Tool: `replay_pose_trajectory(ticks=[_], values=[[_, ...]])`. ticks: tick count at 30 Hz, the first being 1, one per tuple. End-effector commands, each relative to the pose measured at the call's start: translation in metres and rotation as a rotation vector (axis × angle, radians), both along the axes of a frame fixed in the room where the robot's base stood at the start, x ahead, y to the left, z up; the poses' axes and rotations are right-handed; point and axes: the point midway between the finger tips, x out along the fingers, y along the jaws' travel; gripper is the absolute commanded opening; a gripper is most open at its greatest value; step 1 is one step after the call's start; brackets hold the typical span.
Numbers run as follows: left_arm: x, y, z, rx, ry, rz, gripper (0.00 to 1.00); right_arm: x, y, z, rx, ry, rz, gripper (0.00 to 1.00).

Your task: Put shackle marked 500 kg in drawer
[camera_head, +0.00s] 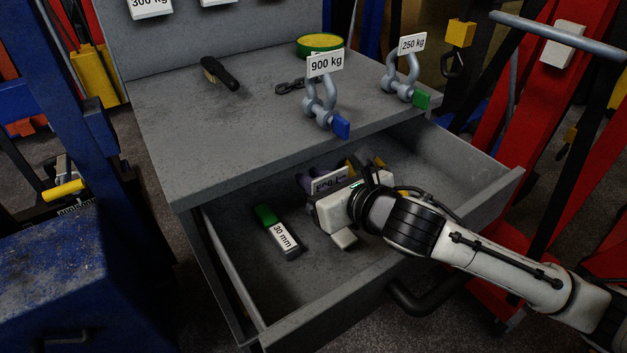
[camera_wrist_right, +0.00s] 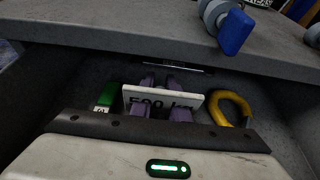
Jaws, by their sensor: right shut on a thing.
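My right gripper (camera_head: 314,200) reaches over the front of the open drawer (camera_head: 350,290) and is shut on the shackle marked 500 kg. The shackle's white label (camera_head: 330,180) is partly hidden by the gripper in the head view. In the right wrist view, the label (camera_wrist_right: 162,99) reads 500 kg, with its lower edge covered, and purple parts (camera_wrist_right: 170,83) show behind and before it. The shackle is inside the drawer's outline, towards the back; I cannot tell whether it touches the floor. My left gripper is not in view.
In the drawer lie a green-ended block marked 30 mm (camera_head: 284,238) and a yellow shackle (camera_wrist_right: 232,106), right of the label. On the top above stand shackles marked 900 kg (camera_head: 312,105) and 250 kg (camera_head: 396,85), a brush (camera_head: 222,74) and a chain. The drawer's front left is clear.

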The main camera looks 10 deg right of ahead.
Motion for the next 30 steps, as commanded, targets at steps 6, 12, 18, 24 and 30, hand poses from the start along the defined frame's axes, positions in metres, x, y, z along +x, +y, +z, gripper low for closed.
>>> replay_pose_trajectory(ticks=[6,12,18,24,30], values=[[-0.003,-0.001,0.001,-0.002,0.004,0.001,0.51,0.001,0.000,0.005,0.003,-0.010,0.001,0.00],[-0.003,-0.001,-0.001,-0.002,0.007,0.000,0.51,0.000,0.000,-0.002,0.001,-0.001,0.000,0.28],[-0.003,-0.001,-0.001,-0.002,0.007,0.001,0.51,0.000,0.000,-0.001,0.000,-0.001,0.000,0.34],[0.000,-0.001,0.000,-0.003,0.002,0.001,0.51,0.000,0.000,0.003,0.001,-0.003,0.000,0.34],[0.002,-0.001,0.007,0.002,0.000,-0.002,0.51,-0.029,-0.010,0.016,-0.002,-0.001,0.002,0.34]])
